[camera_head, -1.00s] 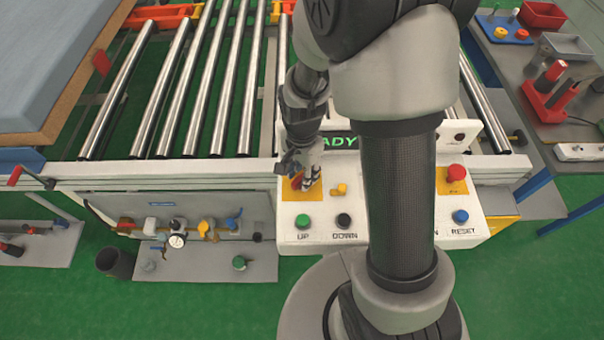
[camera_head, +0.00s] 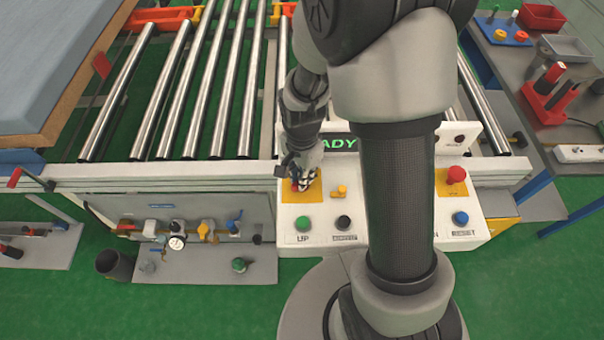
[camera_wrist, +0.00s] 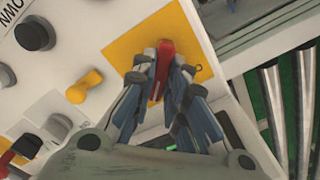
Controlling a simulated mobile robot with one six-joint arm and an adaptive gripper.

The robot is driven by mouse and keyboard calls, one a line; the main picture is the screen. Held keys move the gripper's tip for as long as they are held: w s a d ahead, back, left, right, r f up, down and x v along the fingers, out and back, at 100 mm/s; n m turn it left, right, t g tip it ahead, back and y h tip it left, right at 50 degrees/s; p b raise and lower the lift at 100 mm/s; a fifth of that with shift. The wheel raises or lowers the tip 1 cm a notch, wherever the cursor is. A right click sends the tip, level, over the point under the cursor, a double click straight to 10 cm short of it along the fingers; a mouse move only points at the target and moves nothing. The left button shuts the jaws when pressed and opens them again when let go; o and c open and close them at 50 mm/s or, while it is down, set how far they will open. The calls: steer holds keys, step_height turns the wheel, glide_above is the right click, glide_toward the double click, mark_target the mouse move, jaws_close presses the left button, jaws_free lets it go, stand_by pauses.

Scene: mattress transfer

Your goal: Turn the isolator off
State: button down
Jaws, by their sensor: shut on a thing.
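The isolator is a red handle (camera_wrist: 164,62) on a yellow square plate (camera_wrist: 190,50) at the left of the white control panel (camera_head: 326,217). In the wrist view the red handle stands between the fingers of my gripper (camera_wrist: 163,75), which is shut on it. In the head view my gripper (camera_head: 303,181) is over the yellow plate and covers most of the handle. A small yellow switch (camera_wrist: 84,87) sits beside the plate, apart from the fingers.
The panel also has a green UP button (camera_head: 303,223), a black button (camera_head: 343,221), a red mushroom button (camera_head: 456,175) and a blue RESET button (camera_head: 461,217). Steel rollers (camera_head: 203,95) lie behind it. A mattress (camera_head: 55,50) is at the far left.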

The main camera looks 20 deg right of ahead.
steer(key=shift+n, duration=0.4)
steer(key=n, duration=0.3)
steer(key=shift+n, duration=0.4)
steer(key=n, duration=0.4)
steer(key=shift+p, duration=0.35)
steer(key=n, duration=0.9)
steer(key=shift+n, duration=0.3)
steer(key=c, duration=1.6)
jaws_free()
